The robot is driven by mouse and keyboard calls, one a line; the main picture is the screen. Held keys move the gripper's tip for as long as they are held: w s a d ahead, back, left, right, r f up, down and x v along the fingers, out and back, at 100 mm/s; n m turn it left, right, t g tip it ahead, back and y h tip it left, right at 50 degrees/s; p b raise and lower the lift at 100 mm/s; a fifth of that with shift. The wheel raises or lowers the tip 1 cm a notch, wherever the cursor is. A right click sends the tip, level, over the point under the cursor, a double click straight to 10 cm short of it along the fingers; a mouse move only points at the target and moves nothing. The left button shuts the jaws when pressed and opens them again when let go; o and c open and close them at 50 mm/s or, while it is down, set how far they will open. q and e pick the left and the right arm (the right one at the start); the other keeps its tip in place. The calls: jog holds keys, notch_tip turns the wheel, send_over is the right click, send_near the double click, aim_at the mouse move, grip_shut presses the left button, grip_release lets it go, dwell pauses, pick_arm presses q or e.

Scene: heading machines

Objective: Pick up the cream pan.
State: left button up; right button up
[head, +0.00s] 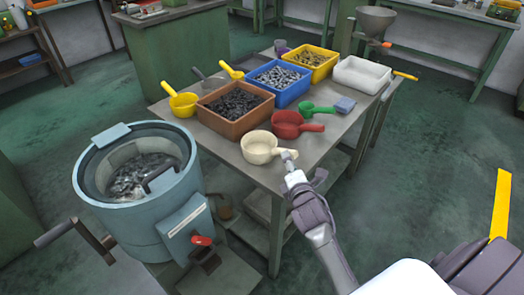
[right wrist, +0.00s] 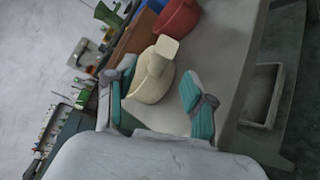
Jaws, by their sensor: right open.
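The cream pan (head: 260,148) stands on the near edge of the metal table (head: 238,160), with its short handle pointing right toward my right gripper. My right gripper (head: 300,172) is at the table's near right edge, close to that handle. In the right wrist view the cream pan (right wrist: 152,78) lies ahead between the spread teal fingers of my right gripper (right wrist: 155,98). The gripper is open and I see nothing held. I cannot tell whether a finger touches the pan. My left gripper is not in view.
The red pan (head: 290,124) sits just behind the cream pan, and an orange-brown bin (head: 215,123) of dark parts stands to its left. A green scoop (head: 315,108), yellow pan (head: 182,103) and blue bin (head: 290,98) are farther off. A large blue-grey drum machine (head: 130,220) stands left.

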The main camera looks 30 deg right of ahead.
jog(key=x, duration=0.6)
grip_shut()
dwell(0.3)
